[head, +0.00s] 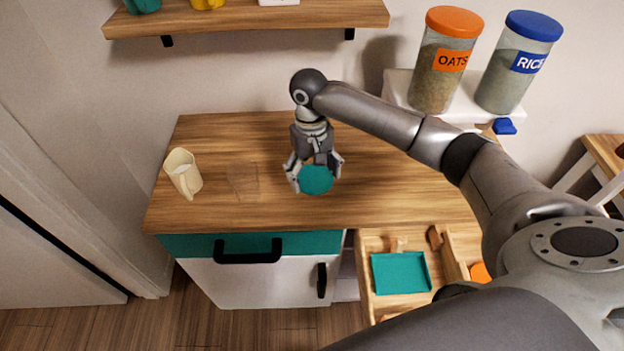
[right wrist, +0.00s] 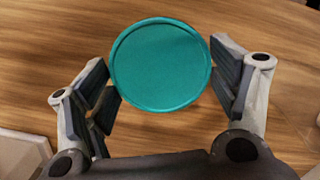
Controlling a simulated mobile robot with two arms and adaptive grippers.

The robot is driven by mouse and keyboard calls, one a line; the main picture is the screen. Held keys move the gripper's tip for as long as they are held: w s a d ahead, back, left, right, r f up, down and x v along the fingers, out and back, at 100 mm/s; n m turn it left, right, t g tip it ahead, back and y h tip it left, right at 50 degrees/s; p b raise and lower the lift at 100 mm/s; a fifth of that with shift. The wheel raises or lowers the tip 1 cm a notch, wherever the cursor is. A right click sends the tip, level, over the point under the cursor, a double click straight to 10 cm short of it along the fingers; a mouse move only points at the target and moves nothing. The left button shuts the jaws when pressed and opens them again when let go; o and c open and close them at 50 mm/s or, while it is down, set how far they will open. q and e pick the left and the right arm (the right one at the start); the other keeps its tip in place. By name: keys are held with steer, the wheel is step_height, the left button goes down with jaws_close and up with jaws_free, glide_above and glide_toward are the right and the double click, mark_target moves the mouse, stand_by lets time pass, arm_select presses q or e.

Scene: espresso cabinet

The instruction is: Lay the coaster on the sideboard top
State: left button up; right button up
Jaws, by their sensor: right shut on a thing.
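The coaster (head: 316,180) is a round teal disc with a raised rim. It also fills the middle of the right wrist view (right wrist: 160,65). My right gripper (head: 314,174) is shut on it, with a finger at each side of the disc. The gripper hangs over the sideboard top (head: 220,132), a brown wooden surface, near its front edge. I cannot tell whether the coaster touches the wood. My left gripper is not in view.
A cream jug (head: 183,172) stands at the left of the top, with a thin clear square (head: 242,181) beside it. Below right, an open drawer holds a teal tray (head: 401,273). Oats (head: 446,60) and rice (head: 518,62) jars stand on a white riser at back right.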

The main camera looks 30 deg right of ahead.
mark_target(311, 174)
steer(key=shift+w+f, duration=0.35)
steer(key=shift+f, duration=0.05)
steer(key=shift+f+p, duration=0.55)
steer(key=shift+f, duration=1.1)
steer(key=shift+a, duration=0.1)
steer(key=o, duration=1)
steer(key=shift+f, duration=0.1)
steer(key=shift+o, duration=0.2)
steer(key=r, duration=0.4)
steer(key=w+r+b, duration=0.1)
steer(key=r, duration=0.3)
steer(key=r+b, duration=0.1)
steer(key=r, duration=0.3)
steer(key=shift+w+r, duration=0.1)
steer(key=shift+w, duration=0.15)
